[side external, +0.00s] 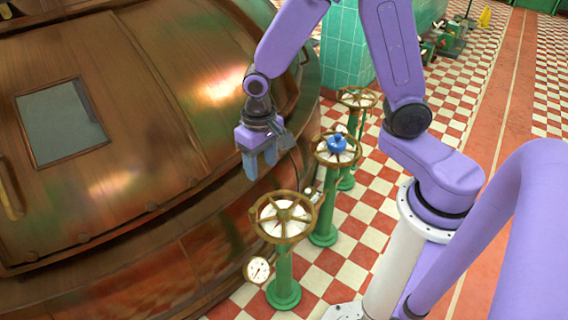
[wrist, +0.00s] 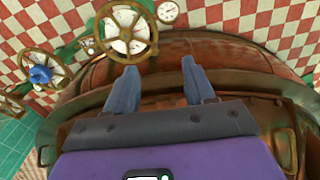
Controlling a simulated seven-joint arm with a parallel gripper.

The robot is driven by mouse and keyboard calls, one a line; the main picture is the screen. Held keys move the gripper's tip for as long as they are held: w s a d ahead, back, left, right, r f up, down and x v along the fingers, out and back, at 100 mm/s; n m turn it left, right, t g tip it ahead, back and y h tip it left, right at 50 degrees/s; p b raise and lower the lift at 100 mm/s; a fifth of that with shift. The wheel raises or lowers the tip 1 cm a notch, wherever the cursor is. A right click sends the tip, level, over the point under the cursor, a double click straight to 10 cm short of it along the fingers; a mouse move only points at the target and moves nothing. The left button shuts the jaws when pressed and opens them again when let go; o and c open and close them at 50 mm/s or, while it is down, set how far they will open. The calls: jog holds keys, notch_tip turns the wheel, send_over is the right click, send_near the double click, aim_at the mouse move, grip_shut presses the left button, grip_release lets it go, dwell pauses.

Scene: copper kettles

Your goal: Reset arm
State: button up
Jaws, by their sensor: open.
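My gripper (side external: 260,165) hangs from the purple arm beside the large copper kettle (side external: 150,95), with its fingers pointing down. The kettle's curved copper side (wrist: 230,60) lies beyond and under the fingers.
Brass handwheels on green posts stand along the kettle: the nearest (side external: 283,216), one with a blue knob (side external: 337,144), and a farther one (side external: 357,97). A dial gauge (side external: 257,270) is near the front. Checkered floor (side external: 345,225) lies to the right.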

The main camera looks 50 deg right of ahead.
jog(key=s+d+r+n, duration=0.3)
jog(key=s+r+n, duration=0.2)
jog(key=s, duration=0.5)
jog(key=s+d+r+n, duration=0.2)
jog(key=s+r+n, duration=0.2)
jog(key=s+n, duration=0.4)
jog(key=shift+s+d+r+n, duration=0.3)
jog(key=shift+s+d+r, duration=0.1)
jog(key=shift+s, duration=0.5)
